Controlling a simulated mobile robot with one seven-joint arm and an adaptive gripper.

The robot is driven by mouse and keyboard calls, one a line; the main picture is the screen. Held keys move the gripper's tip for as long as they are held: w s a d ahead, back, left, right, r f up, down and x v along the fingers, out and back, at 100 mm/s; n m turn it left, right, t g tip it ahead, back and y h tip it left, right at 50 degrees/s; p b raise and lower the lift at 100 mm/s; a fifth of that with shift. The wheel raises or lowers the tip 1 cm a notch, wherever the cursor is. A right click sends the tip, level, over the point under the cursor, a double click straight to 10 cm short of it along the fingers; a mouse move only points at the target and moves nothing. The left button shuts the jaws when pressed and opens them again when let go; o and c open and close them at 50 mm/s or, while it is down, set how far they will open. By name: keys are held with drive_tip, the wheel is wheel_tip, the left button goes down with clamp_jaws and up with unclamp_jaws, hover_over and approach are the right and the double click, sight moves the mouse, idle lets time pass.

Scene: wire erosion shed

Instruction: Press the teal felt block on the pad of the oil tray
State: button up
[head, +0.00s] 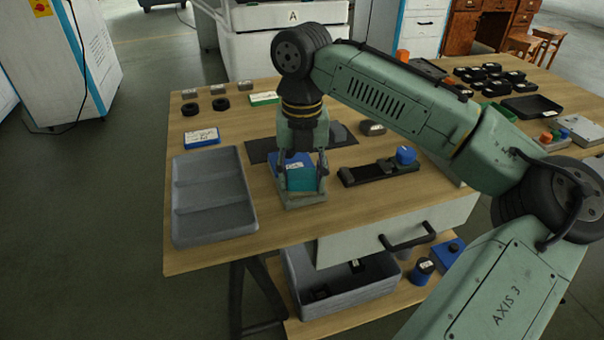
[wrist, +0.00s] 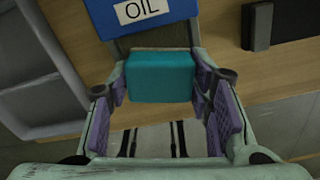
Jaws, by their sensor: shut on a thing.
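The teal felt block (wrist: 160,78) is between the two purple finger pads of my gripper (wrist: 172,92) in the wrist view. In the head view the teal block (head: 301,180) is low over the oil tray (head: 306,201), a small grey-green tray. My gripper (head: 305,174) points down and is shut on the block. A blue piece labelled OIL (wrist: 142,12) stands right behind the block; it also shows in the head view (head: 279,163). The pad is hidden under the block, so I cannot tell whether they touch.
A grey divided bin (head: 212,200) stands left of the oil tray. A black holder with a blue knob (head: 380,172) lies to the right. A dark mat (head: 258,149) is behind. The table's front edge is close, with a drawer handle (head: 407,238) below.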

drive_tip(key=shift+f, duration=0.15)
wheel_tip(320, 180, up, 7)
drive_tip(key=p, duration=0.8)
